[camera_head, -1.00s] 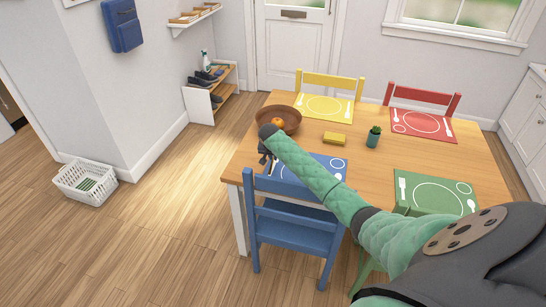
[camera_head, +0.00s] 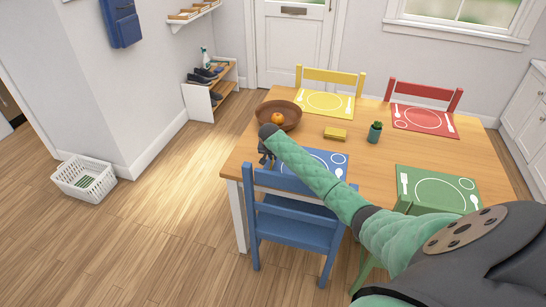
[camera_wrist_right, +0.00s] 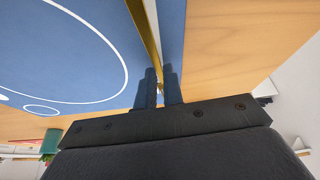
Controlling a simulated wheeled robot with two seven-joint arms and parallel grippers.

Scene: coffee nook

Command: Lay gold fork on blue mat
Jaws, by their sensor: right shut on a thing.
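The blue mat (camera_head: 322,158) lies on the near side of the table, partly hidden by my right arm and the blue chair. My right gripper (camera_head: 267,160) is at the mat's left end in the head view. In the right wrist view, its two dark fingers (camera_wrist_right: 160,88) are shut on the gold fork (camera_wrist_right: 146,32), seen as a thin gold strip. The fork runs along the edge of the blue mat (camera_wrist_right: 50,70) there. I cannot tell whether it touches the mat. My left gripper is not in view.
A brown bowl (camera_head: 289,115) with an orange fruit stands just beyond my right gripper. A yellow block (camera_head: 335,134) and a small potted cactus (camera_head: 375,134) are mid-table. Yellow, red and green mats lie at other places. The blue chair (camera_head: 292,231) stands at the near side.

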